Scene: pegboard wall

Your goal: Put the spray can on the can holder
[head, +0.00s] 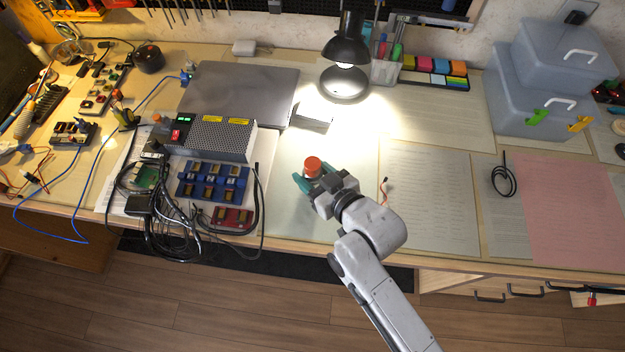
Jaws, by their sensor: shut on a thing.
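The spray can (313,166) shows mainly as a round orange-red cap, seen from above in the head view. My gripper (315,175) is shut on it, with teal fingers on either side. The can's body is mostly hidden below the cap and behind the fingers, so I cannot tell whether its base touches the table. I cannot make out a can holder in this view. Only the lower edge of the wall pegboard shows along the top.
A black desk lamp (346,68) stands behind the gripper, near a closed laptop (240,94). A perforated power supply (211,138), circuit boards and cables crowd the left. Grey lidded boxes (532,112) stand back right. Flat papers (430,202) leave room right of the gripper.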

